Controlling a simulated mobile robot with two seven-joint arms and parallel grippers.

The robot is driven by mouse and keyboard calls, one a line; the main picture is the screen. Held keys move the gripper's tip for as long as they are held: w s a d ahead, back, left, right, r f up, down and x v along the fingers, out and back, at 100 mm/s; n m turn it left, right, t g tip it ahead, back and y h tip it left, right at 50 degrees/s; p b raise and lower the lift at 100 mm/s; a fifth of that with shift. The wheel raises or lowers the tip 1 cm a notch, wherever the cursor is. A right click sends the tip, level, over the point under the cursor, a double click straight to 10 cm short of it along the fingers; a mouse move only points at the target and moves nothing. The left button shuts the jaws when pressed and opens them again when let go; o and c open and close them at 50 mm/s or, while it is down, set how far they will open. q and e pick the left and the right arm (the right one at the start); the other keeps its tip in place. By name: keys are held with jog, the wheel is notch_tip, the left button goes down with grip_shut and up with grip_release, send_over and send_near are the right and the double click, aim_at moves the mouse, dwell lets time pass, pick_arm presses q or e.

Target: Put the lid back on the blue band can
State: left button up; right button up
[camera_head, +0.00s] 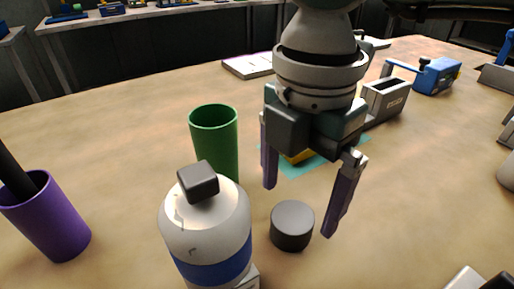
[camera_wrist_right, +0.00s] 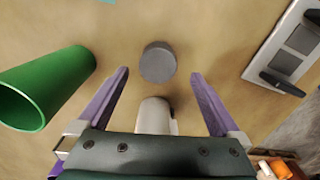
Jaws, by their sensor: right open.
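The can (camera_head: 206,232) is white with a blue band and stands at the front, left of centre. A dark grey block (camera_head: 198,181) sits on its domed top. A dark grey round lid (camera_head: 292,226) lies on the table to the right of the can; it also shows in the right wrist view (camera_wrist_right: 158,62). My right gripper (camera_head: 306,207) is open and empty, pointing down, its fingers on either side of and apart from the lid. In the right wrist view the lid lies ahead, between and beyond the fingertips (camera_wrist_right: 158,72). The left gripper is out of view.
A green cup (camera_head: 214,135) stands behind the can. A purple cup (camera_head: 47,217) with a dark stick is at the left. A blue device (camera_head: 437,76) and a grey box (camera_head: 386,101) are at the back right.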

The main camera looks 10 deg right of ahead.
aim_at(293, 217)
notch_tip(293, 217, down, 5)
jog(key=shift+w+a+f, duration=0.1)
dwell(0.4)
jog(key=c, duration=1.3)
notch_tip(293, 217, up, 20)
jog(key=shift+p, duration=0.35)
